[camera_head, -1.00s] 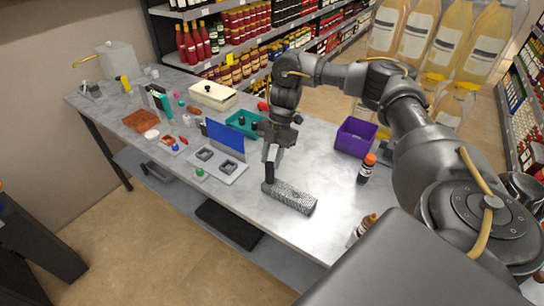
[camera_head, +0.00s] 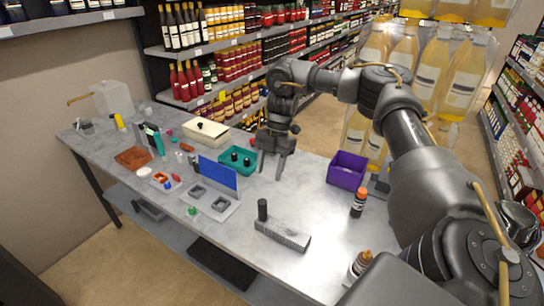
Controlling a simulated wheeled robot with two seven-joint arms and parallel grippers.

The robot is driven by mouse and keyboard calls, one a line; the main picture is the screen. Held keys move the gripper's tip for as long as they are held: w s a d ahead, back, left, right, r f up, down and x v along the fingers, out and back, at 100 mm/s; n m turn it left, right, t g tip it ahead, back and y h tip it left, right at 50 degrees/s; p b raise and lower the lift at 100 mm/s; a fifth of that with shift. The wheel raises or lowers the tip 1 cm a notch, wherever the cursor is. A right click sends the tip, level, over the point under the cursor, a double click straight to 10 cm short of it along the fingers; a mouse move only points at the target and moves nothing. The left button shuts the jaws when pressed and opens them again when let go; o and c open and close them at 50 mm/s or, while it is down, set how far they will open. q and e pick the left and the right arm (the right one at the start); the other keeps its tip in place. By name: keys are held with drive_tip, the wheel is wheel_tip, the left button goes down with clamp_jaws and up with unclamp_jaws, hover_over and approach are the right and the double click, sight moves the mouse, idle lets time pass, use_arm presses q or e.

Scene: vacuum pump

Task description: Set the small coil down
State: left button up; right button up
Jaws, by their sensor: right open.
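A small dark upright cylinder (camera_head: 262,210), which I take to be the small coil, stands at the left end of a long grey block with a mesh-like surface (camera_head: 283,235). I cannot tell whether it rests on the block's end or just behind it. No gripper touches it. My right gripper (camera_head: 270,172) is open and empty, its fingers pointing down, above the table behind the cylinder and near the teal tray. My left gripper is not in view.
On the table (camera_head: 320,215) are a teal tray (camera_head: 229,163), a grey fixture with a blue panel (camera_head: 217,173), a purple bin (camera_head: 347,170), and orange-capped bottles (camera_head: 358,203). Small parts crowd the left half. Bare tabletop lies between the block and the purple bin.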

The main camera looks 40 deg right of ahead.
drive_tip(key=shift+v, duration=1.7)
